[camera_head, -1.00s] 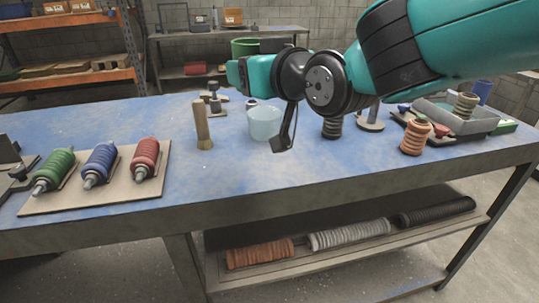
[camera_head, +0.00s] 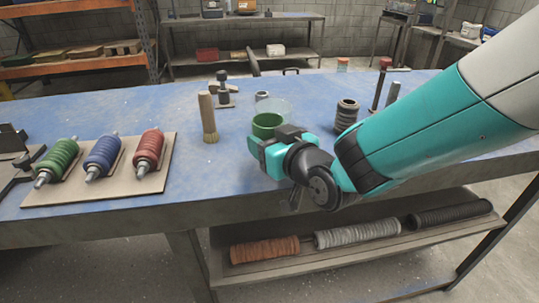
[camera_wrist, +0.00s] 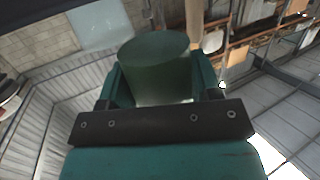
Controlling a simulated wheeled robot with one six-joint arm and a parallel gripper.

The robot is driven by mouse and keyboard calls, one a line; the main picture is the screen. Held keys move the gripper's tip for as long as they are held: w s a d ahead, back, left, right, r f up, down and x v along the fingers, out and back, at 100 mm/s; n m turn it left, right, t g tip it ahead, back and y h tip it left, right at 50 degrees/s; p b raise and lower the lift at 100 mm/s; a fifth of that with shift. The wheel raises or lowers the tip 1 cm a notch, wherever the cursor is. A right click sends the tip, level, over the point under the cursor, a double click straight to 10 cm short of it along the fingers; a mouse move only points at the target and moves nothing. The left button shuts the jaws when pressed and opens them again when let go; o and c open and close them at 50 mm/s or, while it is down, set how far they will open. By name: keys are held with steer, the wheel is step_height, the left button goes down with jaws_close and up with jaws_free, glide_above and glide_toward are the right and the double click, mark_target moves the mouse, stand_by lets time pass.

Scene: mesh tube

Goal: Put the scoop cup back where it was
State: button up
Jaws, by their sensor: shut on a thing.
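My gripper (camera_head: 268,143) is shut on a green cup (camera_head: 267,125), which I take to be the scoop cup. It is held roughly upright, low over the blue table (camera_head: 190,165). In the wrist view the green cup (camera_wrist: 160,60) sits between the two fingers of my gripper (camera_wrist: 160,88). A clear tub (camera_head: 279,105) stands just behind the cup in the head view, partly hidden by it. I cannot tell whether the cup touches the table or the tub.
A wooden brush (camera_head: 209,118) stands left of the tub, with a small metal stand (camera_head: 223,92) behind it. A board with three coloured spools (camera_head: 100,175) lies at left.

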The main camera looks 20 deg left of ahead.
steer(key=shift+f, duration=1.9)
steer(key=shift+f, duration=0.1)
steer(key=shift+f, duration=0.15)
steer(key=o, duration=1.2)
steer(key=shift+c, duration=0.2)
